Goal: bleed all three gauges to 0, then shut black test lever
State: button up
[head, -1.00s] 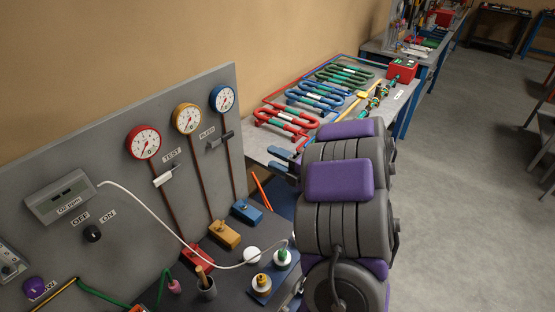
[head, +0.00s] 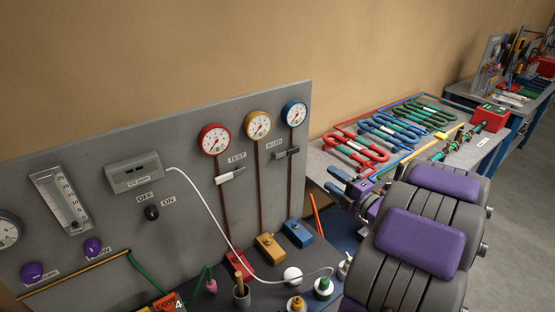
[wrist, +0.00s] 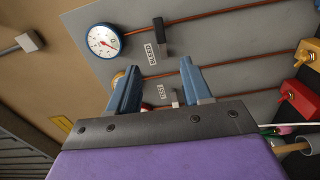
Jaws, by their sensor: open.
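Three round gauges hang on a grey upright panel in the head view: red-rimmed (head: 214,139), yellow-rimmed (head: 258,125) and blue-rimmed (head: 294,113). Their needles are too small to read surely. A white-handled lever (head: 230,175) sits under the TEST label; a black lever (head: 287,153) sits by the other label, which looks like BLEED. In the wrist view the blue-rimmed gauge (wrist: 103,42), black lever (wrist: 160,38) and white lever (wrist: 175,98) show beyond my fingers; the yellow gauge is mostly hidden. My gripper (head: 346,185) is open and empty, right of the panel; its spread fingers also show in the wrist view (wrist: 158,72).
Red, yellow and blue blocks stand at the pipe bottoms, the blue one (head: 297,232) nearest my arm. A white cable (head: 205,205) hangs across the panel. A flowmeter (head: 62,200) and purple knobs are at left. A table with coloured coils (head: 392,132) stands behind my arm.

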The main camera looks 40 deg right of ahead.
aim_at(294, 153)
jog(key=w, duration=0.5)
jog(key=w+d, duration=0.1)
jog(key=w, duration=0.5)
jog(key=w+d+b, duration=0.1)
jog(key=w, duration=0.5)
jog(key=shift+w, duration=0.1)
jog(key=shift+c, duration=0.5)
jog(key=shift+f, duration=0.1)
grip_shut()
